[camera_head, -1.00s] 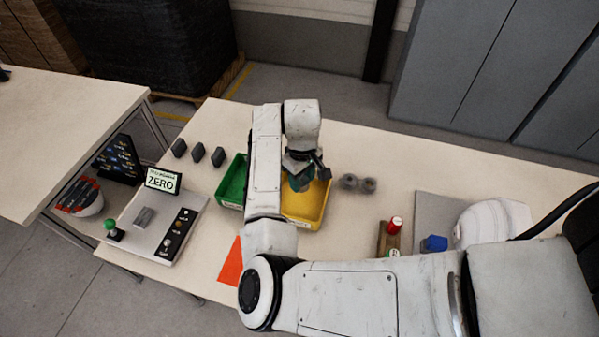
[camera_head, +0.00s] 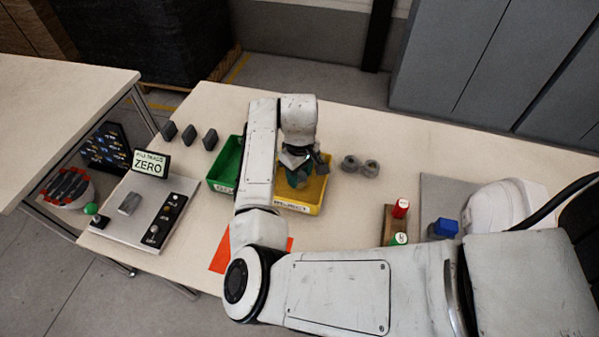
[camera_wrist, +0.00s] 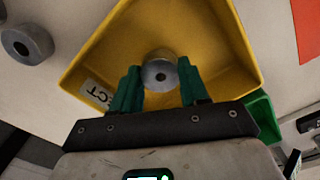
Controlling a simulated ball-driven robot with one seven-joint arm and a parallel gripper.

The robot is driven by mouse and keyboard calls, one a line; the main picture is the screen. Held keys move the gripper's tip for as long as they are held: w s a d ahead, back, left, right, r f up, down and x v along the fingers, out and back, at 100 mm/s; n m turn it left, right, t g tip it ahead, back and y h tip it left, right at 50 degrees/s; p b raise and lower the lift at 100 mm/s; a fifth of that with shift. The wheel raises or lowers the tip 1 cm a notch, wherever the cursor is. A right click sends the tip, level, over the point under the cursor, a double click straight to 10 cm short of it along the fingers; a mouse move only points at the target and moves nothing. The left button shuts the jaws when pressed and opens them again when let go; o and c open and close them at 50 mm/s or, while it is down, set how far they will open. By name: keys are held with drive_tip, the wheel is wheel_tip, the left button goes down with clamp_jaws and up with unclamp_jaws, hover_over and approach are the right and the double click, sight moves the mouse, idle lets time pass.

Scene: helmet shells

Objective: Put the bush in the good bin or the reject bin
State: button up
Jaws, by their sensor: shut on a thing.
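The bush (camera_wrist: 159,72) is a short grey cylinder with a central hole, seen between the green fingertips in the wrist view. My gripper (camera_wrist: 160,80) is shut on it, over the inside of the yellow reject bin (camera_wrist: 232,50). In the head view, my gripper (camera_head: 297,177) points down at the yellow reject bin (camera_head: 318,198), and the bush cannot be made out there. I cannot tell how high the bush is above the bin floor. The green good bin (camera_head: 222,178) stands just left of the yellow bin, partly hidden by my arm.
Two grey bushes (camera_head: 360,166) stand right of the yellow bin. Several dark grey blocks (camera_head: 189,134) stand at the back left. A gauge panel with a ZERO display (camera_head: 150,163) is at the left.

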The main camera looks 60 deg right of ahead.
drive_tip(key=shift+f, duration=0.5)
drive_tip(key=o, duration=1.2)
wheel_tip(320, 180, up, 11)
drive_tip(key=shift+b, duration=0.4)
